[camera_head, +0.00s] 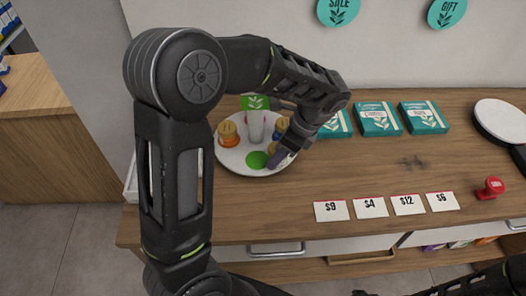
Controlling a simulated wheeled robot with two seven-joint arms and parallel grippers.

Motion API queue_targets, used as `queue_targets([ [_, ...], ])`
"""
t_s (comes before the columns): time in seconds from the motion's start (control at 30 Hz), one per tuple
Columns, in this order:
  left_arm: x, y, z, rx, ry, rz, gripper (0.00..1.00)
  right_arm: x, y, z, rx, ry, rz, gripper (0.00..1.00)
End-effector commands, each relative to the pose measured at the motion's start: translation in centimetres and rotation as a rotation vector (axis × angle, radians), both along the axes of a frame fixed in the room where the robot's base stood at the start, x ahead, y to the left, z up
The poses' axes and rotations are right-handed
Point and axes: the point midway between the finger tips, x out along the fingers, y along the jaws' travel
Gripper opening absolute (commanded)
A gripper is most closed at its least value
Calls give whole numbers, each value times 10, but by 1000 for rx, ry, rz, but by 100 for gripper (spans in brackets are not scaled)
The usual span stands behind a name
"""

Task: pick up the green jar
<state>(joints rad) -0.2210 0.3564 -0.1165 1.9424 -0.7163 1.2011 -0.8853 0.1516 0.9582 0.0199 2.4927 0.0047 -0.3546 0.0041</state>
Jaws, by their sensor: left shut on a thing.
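A round white plate (228,160) sits on the wooden counter. On it are a tan-lidded jar with an orange base (228,134), a white bottle (256,126) and a tan-lidded blue jar (281,126). A flat green disc (257,160) lies bare on the plate's front part. My left gripper (279,156) points down at the plate's right front edge. It is shut on a tan-lidded jar (273,148), mostly hidden by the fingers. Its body colour cannot be made out, so I cannot tell if it is the green jar. My right gripper is out of view.
Teal boxes (376,118) stand behind and right of the plate. Price cards (369,207) and a red stamp-like object (490,188) lie along the front. A dark-rimmed white dish (503,120) is at the far right. The counter's middle is mostly clear.

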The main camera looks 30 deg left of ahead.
Motion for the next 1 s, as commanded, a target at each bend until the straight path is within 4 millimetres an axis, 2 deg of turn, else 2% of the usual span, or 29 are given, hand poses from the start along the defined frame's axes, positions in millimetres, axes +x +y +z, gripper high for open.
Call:
queue_targets([
  [0.3, 22, -67, -3, 0, 0, -2, 5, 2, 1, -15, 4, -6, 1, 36],
  [0.5, 34, -101, -2, 0, 0, 0, 5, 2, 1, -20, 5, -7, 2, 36],
  [0.7, 40, -117, 0, 0, 0, 0, 5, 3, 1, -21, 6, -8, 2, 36],
  [1.0, 40, -118, 0, 0, 1, 1, 5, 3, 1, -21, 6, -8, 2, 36],
])
